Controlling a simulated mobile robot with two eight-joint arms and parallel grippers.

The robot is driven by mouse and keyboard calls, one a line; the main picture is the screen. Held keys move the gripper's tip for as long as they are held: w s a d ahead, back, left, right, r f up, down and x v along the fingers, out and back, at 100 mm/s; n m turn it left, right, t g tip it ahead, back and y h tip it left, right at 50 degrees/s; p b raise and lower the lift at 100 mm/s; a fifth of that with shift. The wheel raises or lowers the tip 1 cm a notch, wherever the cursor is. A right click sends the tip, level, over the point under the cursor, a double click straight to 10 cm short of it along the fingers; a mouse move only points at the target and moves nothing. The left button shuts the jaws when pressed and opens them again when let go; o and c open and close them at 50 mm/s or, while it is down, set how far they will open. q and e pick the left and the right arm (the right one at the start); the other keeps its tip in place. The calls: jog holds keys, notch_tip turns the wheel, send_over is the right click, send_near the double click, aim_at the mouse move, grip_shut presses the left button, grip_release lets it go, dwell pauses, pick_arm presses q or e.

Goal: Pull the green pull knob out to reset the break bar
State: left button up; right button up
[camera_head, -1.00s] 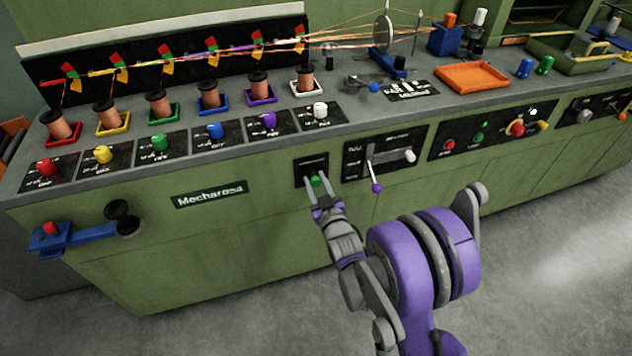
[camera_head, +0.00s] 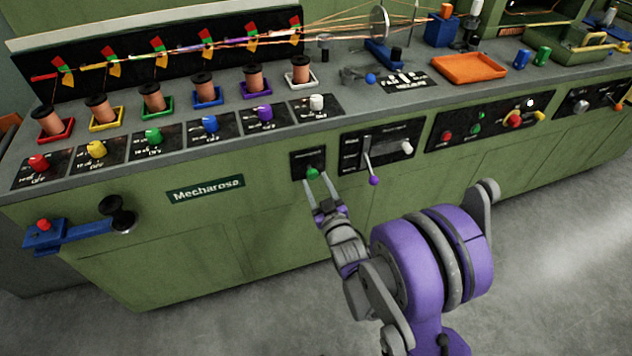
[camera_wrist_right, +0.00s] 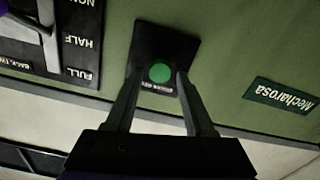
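The green pull knob (camera_head: 312,173) sticks out from a small black plate (camera_head: 300,158) on the front of the green machine. My right gripper (camera_head: 319,180) is at the knob, with its two fingers spread, one on each side. In the right wrist view, the knob (camera_wrist_right: 160,72) shows between the open fingertips (camera_wrist_right: 159,76) with a gap on both sides. The fingers do not appear to touch it. How far the knob stands out from its plate is hard to tell. My left gripper is not in view.
Right of the knob plate is a lever panel with a purple-tipped lever (camera_head: 371,170) and a white knob (camera_head: 407,147). A blue crank (camera_head: 75,231) juts out at the left. Coloured knobs and wire spools line the worktop. Grey floor in front is clear.

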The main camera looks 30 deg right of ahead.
jog(key=shift+o, duration=1.1)
jog(key=v, duration=1)
jog(key=shift+s+b, duration=0.3)
jog(key=shift+s, duration=0.1)
jog(key=shift+a, duration=0.1)
